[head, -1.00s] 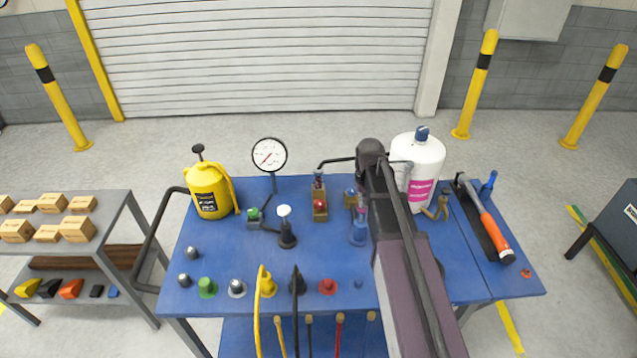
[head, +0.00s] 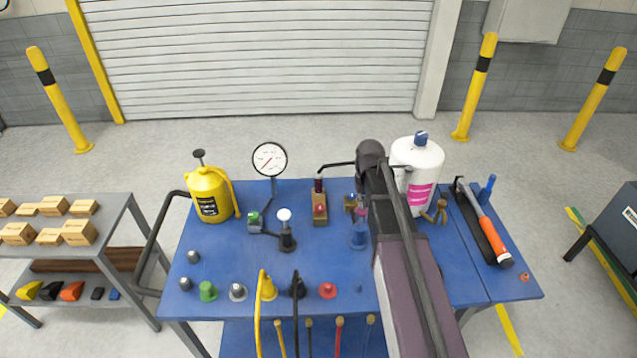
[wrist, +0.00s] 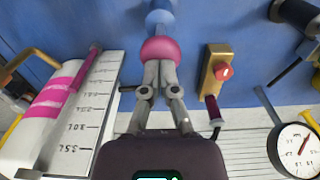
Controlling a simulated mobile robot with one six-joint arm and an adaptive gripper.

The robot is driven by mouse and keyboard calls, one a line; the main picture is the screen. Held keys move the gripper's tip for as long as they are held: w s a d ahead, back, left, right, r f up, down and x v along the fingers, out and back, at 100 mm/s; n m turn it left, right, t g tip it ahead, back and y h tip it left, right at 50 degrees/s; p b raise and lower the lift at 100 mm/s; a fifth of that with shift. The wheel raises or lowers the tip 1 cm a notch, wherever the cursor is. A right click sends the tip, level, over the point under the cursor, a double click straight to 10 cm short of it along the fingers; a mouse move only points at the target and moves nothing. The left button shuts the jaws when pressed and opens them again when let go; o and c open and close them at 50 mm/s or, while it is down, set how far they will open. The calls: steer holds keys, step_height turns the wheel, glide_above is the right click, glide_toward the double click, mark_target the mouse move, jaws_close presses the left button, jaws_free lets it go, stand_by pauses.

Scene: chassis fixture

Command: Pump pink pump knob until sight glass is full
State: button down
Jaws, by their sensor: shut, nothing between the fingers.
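The pink pump knob (wrist: 160,50) is a round knob above a blue base (wrist: 160,12) in the wrist view. My gripper (wrist: 160,65) is shut and empty, its fingertips together right over the knob. They overlap its edge in the picture; I cannot tell if they press on it. In the head view the blue pump base (head: 358,236) stands beside my arm.
A white tank (head: 424,157) with a pink label stands close right of my arm, with a litre scale (wrist: 92,125) beside it. A dial gauge (head: 269,159), a brass block with a red button (head: 320,208) and a yellow bottle (head: 210,192) stand left on the blue table (head: 215,265).

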stand_by(0.3)
step_height(320, 180, up, 6)
steer(key=p, duration=0.6)
steer(key=shift+s+f, duration=0.1)
steer(key=shift+f, duration=0.05)
steer(key=shift+s+f+b, duration=0.2)
steer(key=shift+s+b, duration=0.05)
steer(key=shift+b, duration=0.05)
steer(key=s+f+b, duration=0.4)
steer(key=s, duration=0.3)
steer(key=s+f+b, duration=0.5)
steer(key=s, duration=0.3)
steer(key=shift+s+f+b, duration=0.2)
steer(key=shift+f+b, duration=0.1)
stand_by(1.6)
